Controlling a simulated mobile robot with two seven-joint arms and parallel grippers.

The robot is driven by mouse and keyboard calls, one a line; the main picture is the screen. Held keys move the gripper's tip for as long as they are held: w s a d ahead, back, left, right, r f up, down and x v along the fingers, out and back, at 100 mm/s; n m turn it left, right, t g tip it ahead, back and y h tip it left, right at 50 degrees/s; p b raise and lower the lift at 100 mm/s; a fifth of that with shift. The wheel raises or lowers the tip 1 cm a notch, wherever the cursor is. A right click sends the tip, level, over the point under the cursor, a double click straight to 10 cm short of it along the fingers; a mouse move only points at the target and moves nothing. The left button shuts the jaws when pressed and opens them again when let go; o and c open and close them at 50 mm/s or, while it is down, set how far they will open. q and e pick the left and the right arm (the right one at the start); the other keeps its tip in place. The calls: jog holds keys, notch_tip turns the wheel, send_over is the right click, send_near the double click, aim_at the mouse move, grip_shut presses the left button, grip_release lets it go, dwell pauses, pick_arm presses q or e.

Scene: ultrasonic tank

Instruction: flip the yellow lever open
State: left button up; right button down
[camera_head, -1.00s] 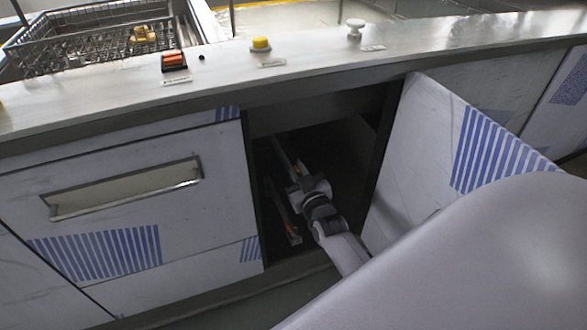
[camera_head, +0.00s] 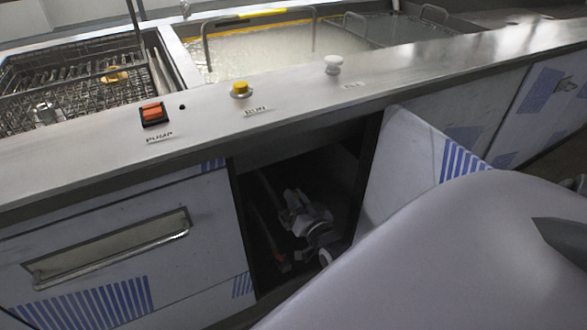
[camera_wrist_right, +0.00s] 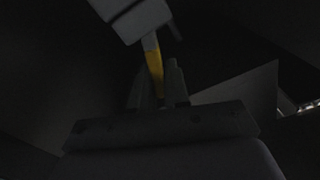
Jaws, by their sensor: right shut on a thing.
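The yellow lever (camera_wrist_right: 154,68) shows in the right wrist view as a short yellow bar below a grey block-shaped fitting (camera_wrist_right: 140,18). My right gripper (camera_wrist_right: 160,90) has its two dark fingers around the lower end of the lever, shut on it. In the head view my right gripper (camera_head: 290,205) is deep in the dark open cabinet under the counter. The lever cannot be made out there, hidden by the gripper and shadow. My left gripper is not in view.
The cabinet door (camera_head: 395,165) stands open on the right of the opening. The counter edge (camera_head: 270,135) runs above it, with an orange switch (camera_head: 153,113), a yellow button (camera_head: 240,89) and a white knob (camera_head: 333,64). A small orange part (camera_head: 281,266) lies low inside the cabinet.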

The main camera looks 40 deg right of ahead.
dwell(0.3)
jog(key=c, duration=1.2)
grip_release()
jog(key=shift+s, duration=0.2)
pick_arm(q)
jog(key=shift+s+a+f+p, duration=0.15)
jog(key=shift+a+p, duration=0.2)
jog(key=shift+p, duration=0.1)
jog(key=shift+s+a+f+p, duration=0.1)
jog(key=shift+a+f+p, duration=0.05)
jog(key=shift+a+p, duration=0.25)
pick_arm(e)
jog(key=shift+v, duration=3.35)
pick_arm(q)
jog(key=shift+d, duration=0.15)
